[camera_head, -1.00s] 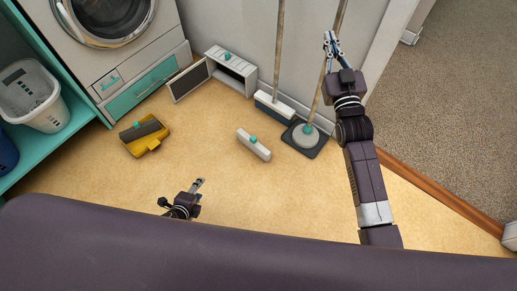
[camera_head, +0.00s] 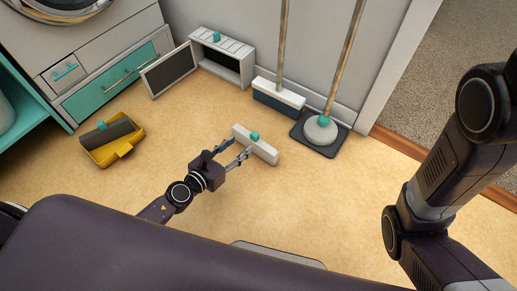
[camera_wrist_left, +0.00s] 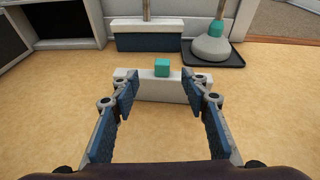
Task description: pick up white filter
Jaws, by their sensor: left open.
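The white filter (camera_head: 262,149) is a long white block with a teal knob on top, lying on the wooden-coloured floor. My left gripper (camera_head: 230,151) is open at its near left side in the head view. In the left wrist view the filter (camera_wrist_left: 178,90) lies straight ahead, just past the fingertips of my left gripper (camera_wrist_left: 155,80). The teal knob shows between the two fingers. No grip on the filter shows. My right arm shows at the right of the head view, but its gripper is out of frame.
A white vent box (camera_head: 223,58) with an open door (camera_head: 169,70) stands against the wall. A yellow dustbin tray (camera_head: 118,154) lies left. Floor around the filter is clear.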

